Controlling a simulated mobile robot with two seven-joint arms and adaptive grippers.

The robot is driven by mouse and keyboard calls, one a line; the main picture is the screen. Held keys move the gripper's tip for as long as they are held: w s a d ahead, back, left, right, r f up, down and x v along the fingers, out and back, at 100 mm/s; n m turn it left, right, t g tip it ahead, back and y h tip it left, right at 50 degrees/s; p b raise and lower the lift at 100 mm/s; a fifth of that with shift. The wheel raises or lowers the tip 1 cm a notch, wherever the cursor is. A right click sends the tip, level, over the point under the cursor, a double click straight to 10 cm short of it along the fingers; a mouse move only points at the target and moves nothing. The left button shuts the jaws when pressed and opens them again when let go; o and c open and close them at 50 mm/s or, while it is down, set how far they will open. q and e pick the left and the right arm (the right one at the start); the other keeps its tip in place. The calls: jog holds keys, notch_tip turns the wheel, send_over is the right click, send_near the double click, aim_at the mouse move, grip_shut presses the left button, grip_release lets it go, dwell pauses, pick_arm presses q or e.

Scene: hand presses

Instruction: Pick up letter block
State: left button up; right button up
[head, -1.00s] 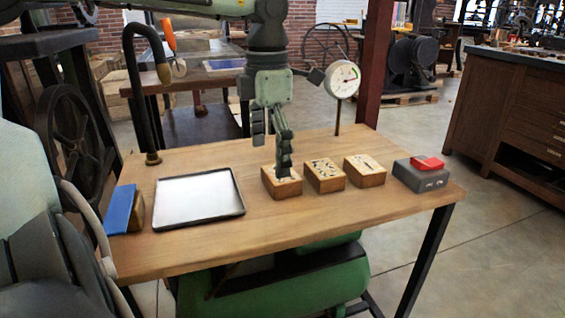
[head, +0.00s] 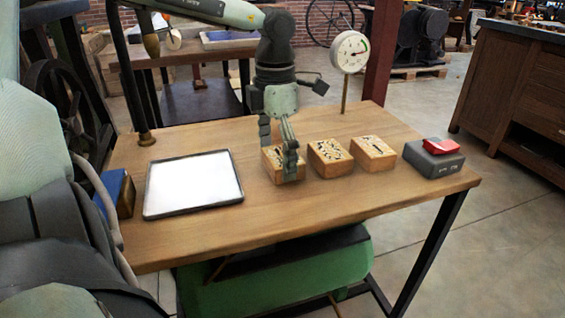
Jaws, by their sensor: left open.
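Three wooden letter blocks with dark marks on their tops stand in a row on the wooden table: the left block (head: 271,168), the middle block (head: 331,158) and the right block (head: 373,153). My left gripper (head: 279,165) comes down from above at the left block. Its fingers are open, one in front of the block's right part and one near its back left. I cannot tell whether they touch it. The near finger hides part of this block. My right gripper is not in view.
A shallow tray with a white inside and dark rim (head: 194,213) lies left of the blocks. A blue block-like thing (head: 118,193) stands at the left edge. A grey box (head: 433,159) with a red piece (head: 441,146) sits at the right. A dial gauge (head: 349,52) rises behind.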

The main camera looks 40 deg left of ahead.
pick_arm(q)
jog(key=shift+f, duration=0.15)
jog(key=c, duration=1.2)
jog(key=shift+c, duration=0.5)
